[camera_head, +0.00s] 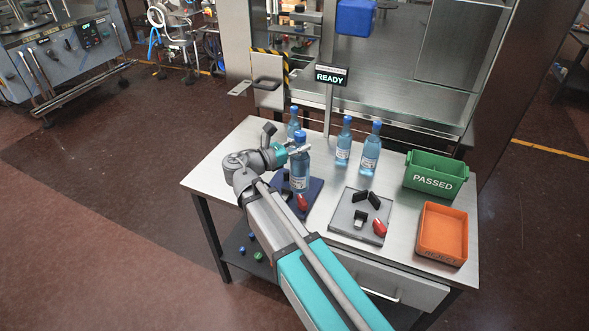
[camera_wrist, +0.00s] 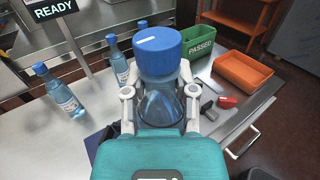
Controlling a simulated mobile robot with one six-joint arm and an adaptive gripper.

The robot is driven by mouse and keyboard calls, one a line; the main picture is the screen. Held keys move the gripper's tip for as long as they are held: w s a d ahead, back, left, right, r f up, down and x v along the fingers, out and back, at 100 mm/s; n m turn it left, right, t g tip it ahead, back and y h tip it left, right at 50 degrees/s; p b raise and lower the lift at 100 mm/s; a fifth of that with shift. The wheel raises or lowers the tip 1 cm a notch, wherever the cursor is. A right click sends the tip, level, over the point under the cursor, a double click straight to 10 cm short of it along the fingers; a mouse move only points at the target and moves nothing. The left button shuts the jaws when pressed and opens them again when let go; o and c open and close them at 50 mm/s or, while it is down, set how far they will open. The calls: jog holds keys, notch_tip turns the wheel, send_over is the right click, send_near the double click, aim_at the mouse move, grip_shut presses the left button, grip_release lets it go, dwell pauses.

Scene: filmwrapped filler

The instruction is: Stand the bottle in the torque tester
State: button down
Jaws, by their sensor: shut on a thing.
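My gripper (camera_head: 295,149) is shut on a clear blue bottle (camera_head: 300,176) with a blue cap, near its neck. The bottle looks upright. In the wrist view its cap (camera_wrist: 158,50) stands between the two fingers. Its lower end shows over a dark blue fixture (camera_head: 313,190) with a red handle (camera_head: 301,202); whether it touches is unclear. To the right lies a grey plate fixture (camera_head: 345,225) with black jaws (camera_head: 361,216) and a red handle (camera_head: 379,228), with no bottle on it. I cannot tell which fixture is the torque tester.
Other blue bottles stand behind, one (camera_head: 293,122) partly hidden behind the held bottle, two (camera_head: 344,142) (camera_head: 370,150) farther right. A green PASSED crate (camera_head: 436,177) and an orange tray (camera_head: 442,233) stand at the right. The table's left side is clear.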

jog(key=w+a+f+b, duration=0.2)
jog(key=w+f+b, duration=0.6)
jog(key=w, duration=0.4)
jog(key=shift+w+a+f, duration=0.2)
jog(key=shift+a+f, duration=0.15)
jog(key=shift+b, duration=0.3)
jog(key=shift+w+a+f+b, duration=0.1)
jog(key=shift+w+f+b, duration=0.1)
jog(key=shift+f+b, duration=0.85)
jog(key=shift+w+f+b, duration=0.2)
jog(key=shift+f+b, duration=0.75)
jog(key=shift+f, duration=0.2)
jog(key=shift+c, duration=2.1)
grip_release()
